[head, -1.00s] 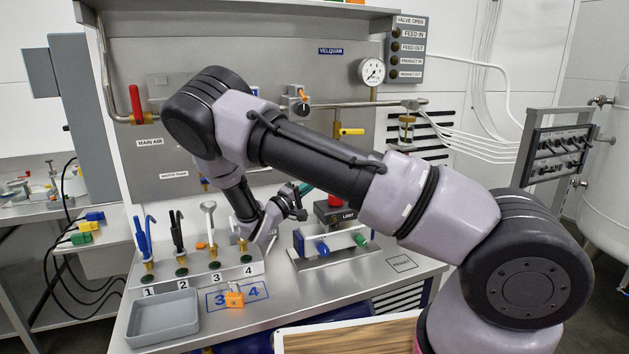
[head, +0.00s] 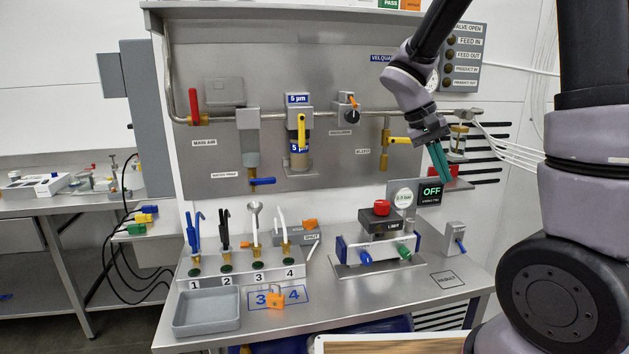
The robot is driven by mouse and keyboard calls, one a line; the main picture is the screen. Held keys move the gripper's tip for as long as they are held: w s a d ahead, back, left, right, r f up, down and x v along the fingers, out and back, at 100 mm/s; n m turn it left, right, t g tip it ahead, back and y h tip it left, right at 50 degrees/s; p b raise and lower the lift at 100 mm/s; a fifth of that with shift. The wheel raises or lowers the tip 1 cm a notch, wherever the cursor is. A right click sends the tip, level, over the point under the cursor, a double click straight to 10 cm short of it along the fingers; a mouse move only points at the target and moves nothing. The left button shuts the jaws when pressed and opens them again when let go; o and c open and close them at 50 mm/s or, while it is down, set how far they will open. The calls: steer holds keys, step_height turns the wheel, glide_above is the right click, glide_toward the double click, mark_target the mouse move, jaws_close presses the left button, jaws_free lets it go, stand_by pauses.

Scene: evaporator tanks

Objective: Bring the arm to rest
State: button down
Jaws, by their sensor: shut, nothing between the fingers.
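My gripper (head: 440,168) is at the upper right in the head view, with its green fingers shut and pointing down, nothing between them. It hangs in front of the panel (head: 340,165), above the small box showing OFF (head: 431,192), apart from the bench by the look of it. My arm reaches up past the top edge of the picture, so part of it is out of view.
The steel bench (head: 330,300) carries a numbered rack (head: 240,262) with several coloured tools, a grey tray (head: 206,312), an orange padlock (head: 274,296) and a block with a red button (head: 381,218). Pipes and valves, including a red handle (head: 194,103), line the panel.

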steer(key=s+a+r+m+t+y, duration=0.1)
steer(key=s+a+r+t+y, duration=0.3)
steer(key=s+r+t+y, duration=0.3)
steer(key=s+r+t, duration=0.1)
steer(key=s+r, duration=0.4)
steer(key=r, duration=0.2)
steer(key=shift+s+a+m, duration=0.15)
steer(key=shift+s+m, duration=0.15)
steer(key=shift+s, duration=0.05)
